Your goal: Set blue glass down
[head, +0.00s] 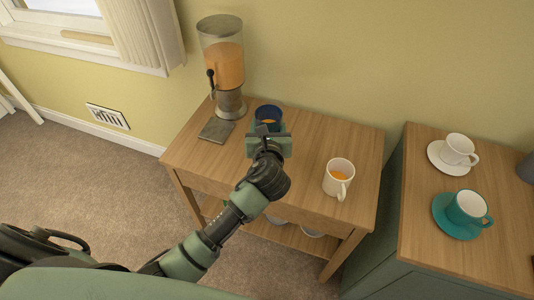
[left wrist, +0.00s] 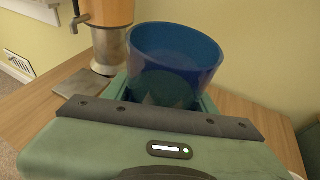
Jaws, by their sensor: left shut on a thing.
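My right gripper is not in view.
A juice dispenser (head: 222,60) stands at the table's back left, with a flat grey tray (head: 216,131) in front. A white mug (head: 338,177) with orange drink stands at the right. A second cabinet (head: 450,240) holds white (head: 459,148) and teal (head: 468,208) cups on saucers.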

